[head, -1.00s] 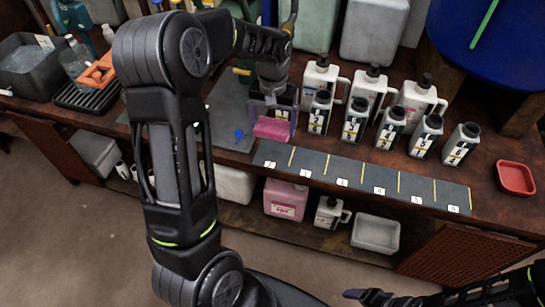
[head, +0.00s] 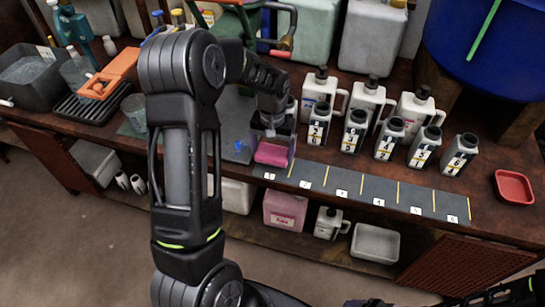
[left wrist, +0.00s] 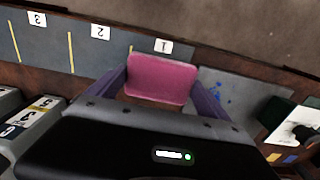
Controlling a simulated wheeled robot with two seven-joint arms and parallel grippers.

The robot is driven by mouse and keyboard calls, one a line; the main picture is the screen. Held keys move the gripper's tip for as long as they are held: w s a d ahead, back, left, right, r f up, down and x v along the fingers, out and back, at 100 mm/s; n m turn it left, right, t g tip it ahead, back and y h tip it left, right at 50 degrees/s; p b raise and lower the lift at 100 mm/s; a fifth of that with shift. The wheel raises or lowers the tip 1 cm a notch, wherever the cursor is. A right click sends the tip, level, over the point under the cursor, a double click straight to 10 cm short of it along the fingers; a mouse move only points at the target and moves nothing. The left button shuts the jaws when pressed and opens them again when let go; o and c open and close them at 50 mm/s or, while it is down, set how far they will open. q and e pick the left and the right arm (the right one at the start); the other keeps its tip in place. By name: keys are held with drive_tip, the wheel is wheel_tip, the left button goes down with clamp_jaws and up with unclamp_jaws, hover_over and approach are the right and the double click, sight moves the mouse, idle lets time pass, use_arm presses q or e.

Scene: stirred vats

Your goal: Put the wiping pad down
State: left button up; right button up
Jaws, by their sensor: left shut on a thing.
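The wiping pad is a pink block (head: 271,153) near the front edge of the bench, beside the label 1 end of the dark numbered strip (head: 360,188). My left gripper (head: 272,138) is shut on it from above. In the left wrist view the pad (left wrist: 162,80) sits between the two purple fingers, beside a grey plate (left wrist: 240,88) with blue spots. Whether its underside touches the surface cannot be told. My right arm shows only at the bottom right edge of the head view; its jaws cannot be made out.
Several numbered bottles (head: 389,138) and white jugs (head: 368,102) stand right of the pad. A red tray (head: 513,187) lies at the far right. The numbered strip is bare.

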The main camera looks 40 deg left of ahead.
sight(273, 152)
use_arm(q)
wheel_tip(273, 152, down, 3)
drive_tip(key=shift+f, duration=0.3)
drive_tip(key=shift+f, duration=0.25)
drive_tip(key=o, duration=1)
drive_tip(key=shift+o, duration=0.2)
drive_tip(key=shift+r, duration=0.15)
